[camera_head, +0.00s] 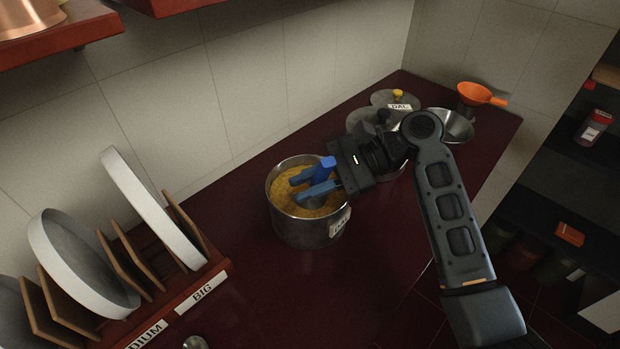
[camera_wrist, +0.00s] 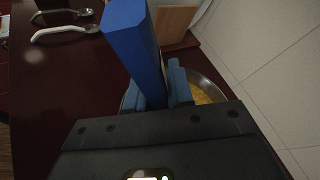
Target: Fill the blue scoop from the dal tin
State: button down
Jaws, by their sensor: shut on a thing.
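The dal tin (camera_head: 300,232) is an open steel pot with a label, standing on the dark red counter and holding yellow dal (camera_head: 285,180). My gripper (camera_head: 312,183) is over the tin's mouth, its blue-grey fingers shut on the bright blue handle of the blue scoop (camera_head: 326,165). The handle rises between the fingers in the wrist view (camera_wrist: 137,50). The scoop's grey bowl seems to be low in the dal, mostly hidden by the fingers; I cannot tell how full it is. The tin's rim (camera_wrist: 213,88) shows behind the fingers in the wrist view.
A rack (camera_head: 215,270) with upright pale pans and wooden dividers stands left of the tin. Behind my arm are a lid labelled DAL (camera_head: 400,106), a steel bowl (camera_head: 458,126) and an orange funnel (camera_head: 476,93). Spoons (camera_wrist: 65,32) lie on the counter. Tiled wall stands behind.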

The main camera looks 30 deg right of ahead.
aim_at(318, 173)
jog(key=f+n+t+b, duration=0.1)
jog(key=f+n+b, duration=0.1)
jog(key=shift+w+t+b, duration=0.1)
jog(key=shift+t+b, duration=0.2)
jog(key=n+b, duration=0.1)
jog(key=b, duration=0.2)
jog(key=shift+f, duration=0.3)
jog(key=shift+t+b, duration=0.3)
jog(key=shift+s+a+r+n+t+y+p, duration=0.1)
jog(key=shift+s+r+n+t+y+p, duration=0.35)
jog(key=shift+r, duration=0.65)
jog(key=shift+s+d+r+n+h+p, duration=0.1)
jog(key=shift+s+r+n+p, duration=0.1)
jog(key=shift+r+n+p, duration=0.7)
jog(key=shift+s+a+r+n+t+y+p, duration=0.1)
jog(key=shift+s+r+n+t+y+p, duration=0.2)
jog(key=shift+r, duration=1.05)
jog(key=shift+r+m+p, duration=0.15)
jog(key=shift+m+p, duration=0.2)
jog(key=shift+p, duration=1)
